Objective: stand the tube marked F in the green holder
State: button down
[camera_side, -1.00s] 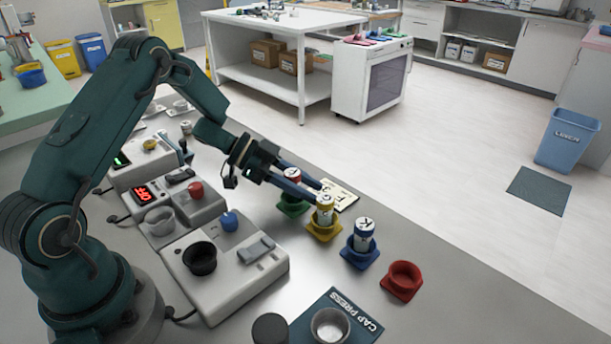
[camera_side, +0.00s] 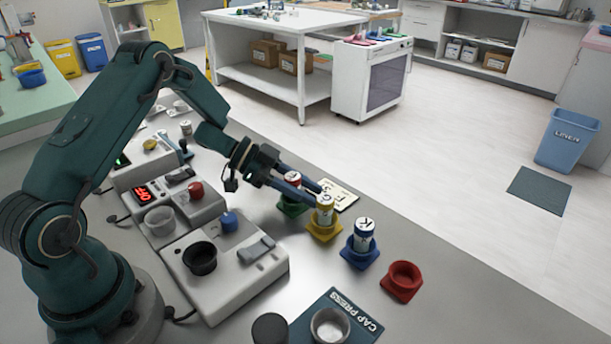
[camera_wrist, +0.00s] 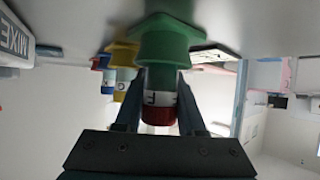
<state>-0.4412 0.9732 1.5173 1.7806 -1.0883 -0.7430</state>
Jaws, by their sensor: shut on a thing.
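The tube marked F (camera_wrist: 160,100), white with a red cap, stands upright with its lower end inside the green holder (camera_wrist: 165,45). In the wrist view, which is upside down, the tube's label and cap show between my fingers. My gripper (camera_wrist: 160,110) is shut on this tube, one finger on each side. In the side view my gripper (camera_side: 300,187) partly hides the tube (camera_side: 292,177) over the green holder (camera_side: 291,209). How deep the tube sits is hidden by the holder's wall.
A yellow holder (camera_side: 324,235) with a yellow-capped tube and a blue holder (camera_side: 360,258) with a tube marked K stand close by. The red holder (camera_side: 402,282) is empty. A cream card (camera_side: 340,196) lies behind. Devices (camera_side: 225,265) fill the table nearer my base.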

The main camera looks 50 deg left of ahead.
jog(key=shift+f, duration=0.2)
jog(key=c, duration=0.8)
grip_release()
jog(key=shift+a+r, duration=0.1)
jog(key=shift+v, duration=5.45)
